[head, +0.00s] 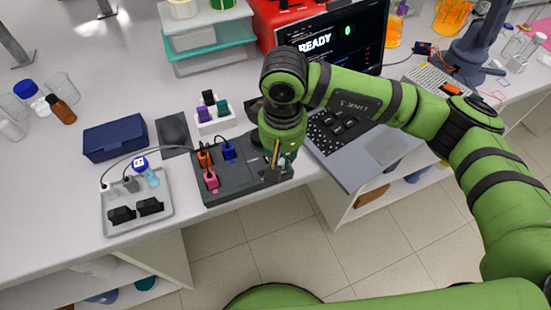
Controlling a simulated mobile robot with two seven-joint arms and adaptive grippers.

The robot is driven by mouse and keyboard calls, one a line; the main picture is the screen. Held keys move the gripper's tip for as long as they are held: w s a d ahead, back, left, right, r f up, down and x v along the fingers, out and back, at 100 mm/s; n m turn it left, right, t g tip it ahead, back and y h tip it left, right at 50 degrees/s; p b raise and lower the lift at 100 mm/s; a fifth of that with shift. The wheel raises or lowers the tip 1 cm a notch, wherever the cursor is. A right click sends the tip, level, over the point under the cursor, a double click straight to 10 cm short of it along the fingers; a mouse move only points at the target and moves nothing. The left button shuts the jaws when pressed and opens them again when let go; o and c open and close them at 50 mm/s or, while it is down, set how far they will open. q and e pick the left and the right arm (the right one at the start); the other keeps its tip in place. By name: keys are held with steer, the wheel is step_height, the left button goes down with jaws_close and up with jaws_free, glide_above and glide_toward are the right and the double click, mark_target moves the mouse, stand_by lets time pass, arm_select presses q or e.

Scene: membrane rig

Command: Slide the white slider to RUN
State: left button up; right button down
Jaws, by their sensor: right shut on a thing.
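The dark grey rig panel (232,186) lies at the front edge of the bench, with orange, blue and pink connectors on its left and middle part. My right gripper (275,177) points down over the right end of this panel, its fingers closed low at the surface. It is shut on a small part there, which fits the white slider; the fingers and wrist hide nearly all of it. The slider's position and any RUN marking cannot be read. My left gripper is not in view.
A grey tray (160,217) with black parts and cables lies left of the panel. A blue box (114,138) and a dark pad (174,134) stand behind. A laptop (348,166) reading READY is close on the right. The bench's front edge is near.

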mark_target(283, 161)
steer(key=shift+d, duration=0.1)
steer(key=c, duration=1.2)
jaws_free()
steer(key=shift+o, duration=0.2)
steer(key=shift+d, duration=0.1)
steer(key=shift+r, duration=0.3)
step_height(283, 161, up, 12)
steer(key=shift+f, duration=0.25)
steer(key=shift+f, duration=0.1)
